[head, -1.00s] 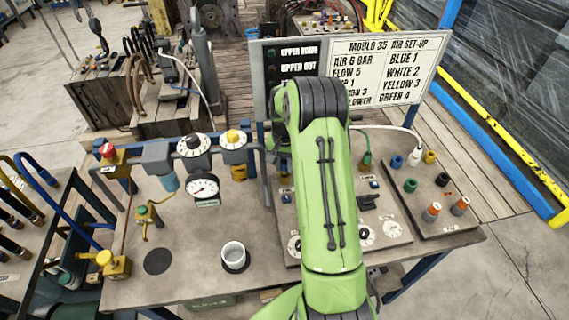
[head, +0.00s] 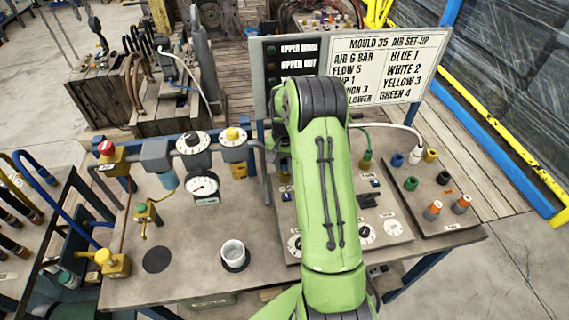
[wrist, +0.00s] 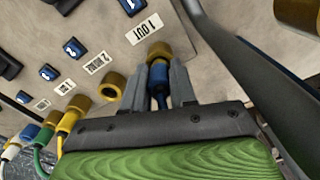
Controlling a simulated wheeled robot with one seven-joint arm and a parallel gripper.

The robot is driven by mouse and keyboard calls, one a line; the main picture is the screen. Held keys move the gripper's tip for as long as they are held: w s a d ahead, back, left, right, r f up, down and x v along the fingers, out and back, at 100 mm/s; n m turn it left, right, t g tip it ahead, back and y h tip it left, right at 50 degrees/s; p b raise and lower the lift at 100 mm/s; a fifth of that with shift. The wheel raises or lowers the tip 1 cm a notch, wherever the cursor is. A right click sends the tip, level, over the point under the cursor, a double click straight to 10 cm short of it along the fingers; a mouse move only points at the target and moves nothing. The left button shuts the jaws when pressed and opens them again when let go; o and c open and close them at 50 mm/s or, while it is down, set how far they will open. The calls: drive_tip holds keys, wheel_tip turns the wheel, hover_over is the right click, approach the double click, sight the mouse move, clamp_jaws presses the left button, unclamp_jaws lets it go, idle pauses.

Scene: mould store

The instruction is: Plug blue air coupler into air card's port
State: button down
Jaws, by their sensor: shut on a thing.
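In the wrist view my gripper (wrist: 158,70) is shut on the blue air coupler (wrist: 158,82), one finger on each side of it. The coupler's front end is at the brass port (wrist: 158,50) beside the label "1 OUT" (wrist: 145,28). They look in line and touching, but I cannot tell how deep the coupler sits. An empty brass port (wrist: 114,85) is left of it, by a label starting with 2. In the head view the air card (head: 388,68) reads blue 1, white 2, yellow 3, green 4. My arm hides the gripper and coupler there.
Yellow (wrist: 68,122), green (wrist: 43,138) and white (wrist: 11,150) hoses are at the left in the wrist view. A dark bar (wrist: 225,50) runs close on the right. In the head view a white cup (head: 233,253) and a pressure gauge (head: 203,186) stand on the bench.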

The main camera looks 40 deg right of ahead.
sight(285, 161)
drive_tip(key=shift+f+b, duration=0.3)
drive_tip(key=shift+f, duration=0.15)
idle(0.4)
drive_tip(key=shift+c, duration=2.2)
unclamp_jaws()
drive_tip(key=shift+r+p, duration=2.7)
drive_tip(key=shift+r, duration=1.2)
drive_tip(key=shift+f, duration=0.15)
